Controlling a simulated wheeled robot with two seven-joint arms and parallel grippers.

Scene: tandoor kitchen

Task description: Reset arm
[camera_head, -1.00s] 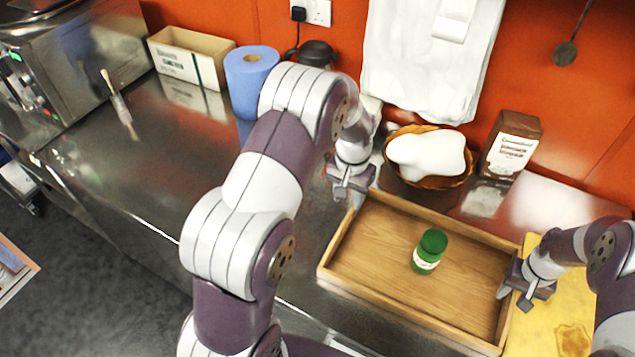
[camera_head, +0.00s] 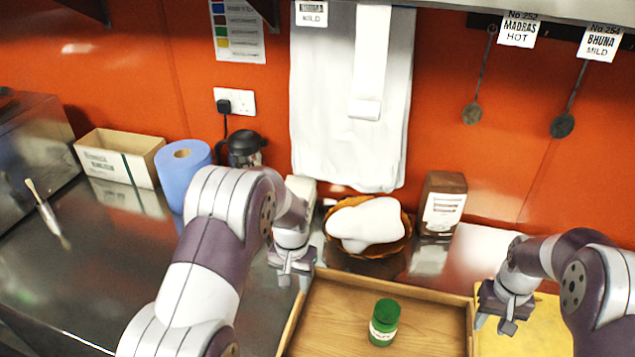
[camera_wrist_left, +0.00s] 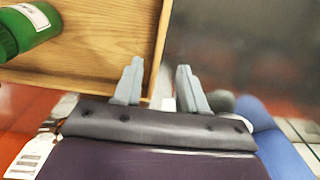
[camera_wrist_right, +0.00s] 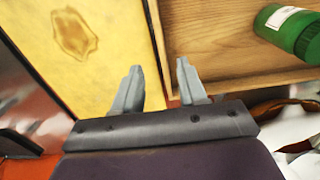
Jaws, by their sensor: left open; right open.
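My left gripper (camera_head: 292,279) is open and empty above the back-left corner of a wooden tray (camera_head: 293,325). In the left wrist view its two fingers (camera_wrist_left: 157,85) are apart beside the tray's edge. My right gripper (camera_head: 496,322) is open and empty at the tray's right side. In the right wrist view its fingers (camera_wrist_right: 158,80) are apart, between the tray and a yellow board (camera_wrist_right: 105,75). A green-capped jar (camera_head: 384,322) with a white label stands upright in the tray, away from both grippers.
Behind the tray are a basket with a white lumpy thing (camera_head: 368,224) and a brown packet (camera_head: 441,204). A blue paper roll (camera_head: 183,175), a cardboard box (camera_head: 118,157) and a brush (camera_head: 47,213) are on the left. The steel counter (camera_head: 110,265) is largely clear there.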

